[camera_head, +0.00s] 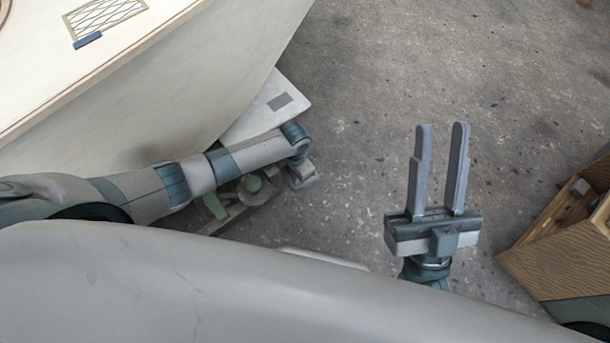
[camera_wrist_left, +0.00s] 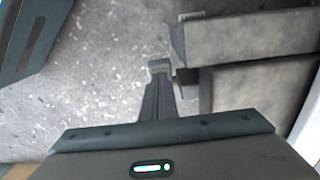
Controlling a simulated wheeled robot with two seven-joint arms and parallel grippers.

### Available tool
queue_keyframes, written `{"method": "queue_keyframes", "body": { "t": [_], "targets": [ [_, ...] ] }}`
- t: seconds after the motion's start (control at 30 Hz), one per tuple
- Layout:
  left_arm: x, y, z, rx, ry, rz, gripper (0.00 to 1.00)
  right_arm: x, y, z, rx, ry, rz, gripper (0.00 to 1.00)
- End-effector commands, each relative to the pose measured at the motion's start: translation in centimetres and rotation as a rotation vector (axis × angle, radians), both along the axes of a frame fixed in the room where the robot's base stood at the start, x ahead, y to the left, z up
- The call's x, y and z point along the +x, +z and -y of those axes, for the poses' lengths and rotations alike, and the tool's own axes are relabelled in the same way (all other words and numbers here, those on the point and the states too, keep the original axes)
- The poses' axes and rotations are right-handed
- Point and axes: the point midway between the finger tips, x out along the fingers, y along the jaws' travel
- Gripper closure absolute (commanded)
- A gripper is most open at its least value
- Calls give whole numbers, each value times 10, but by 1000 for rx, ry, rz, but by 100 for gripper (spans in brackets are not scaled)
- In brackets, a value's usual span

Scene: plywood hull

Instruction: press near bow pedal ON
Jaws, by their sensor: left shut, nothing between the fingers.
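My left arm reaches in from the left in the head view, with its gripper (camera_head: 300,176) pointing down near the floor. In the left wrist view the left gripper (camera_wrist_left: 160,68) is shut and empty. Its tips are beside the left ends of two dark grey blocks, an upper block (camera_wrist_left: 252,40) and a lower block (camera_wrist_left: 262,86); I cannot tell whether they touch. In the head view a low grey fixture with green parts (camera_head: 214,207) lies partly hidden under my left forearm. I cannot tell which part is the near bow pedal. My right gripper (camera_head: 442,128) is open and empty.
A pale hull (camera_head: 190,80) fills the upper left. A light plate with a dark square (camera_head: 266,104) juts out beside it, behind my left forearm. A wooden box (camera_head: 555,250) stands at the right. The grey floor (camera_head: 400,70) is clear in the middle.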

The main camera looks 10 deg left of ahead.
Motion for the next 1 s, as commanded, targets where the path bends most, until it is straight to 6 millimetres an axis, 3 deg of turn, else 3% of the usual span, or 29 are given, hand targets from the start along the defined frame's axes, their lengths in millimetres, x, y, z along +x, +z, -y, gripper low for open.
{"method": "queue_keyframes", "body": {
  "t": [0.77, 1.0],
  "targets": [
    [0, 21, 0, 0, 0, 0, 100, -7, -44, -27, -68, 51, -270, 69],
    [0, 24, 0, -1, 0, 1, 100, 3, -57, -28, -96, 51, -347, 69]
  ]
}}
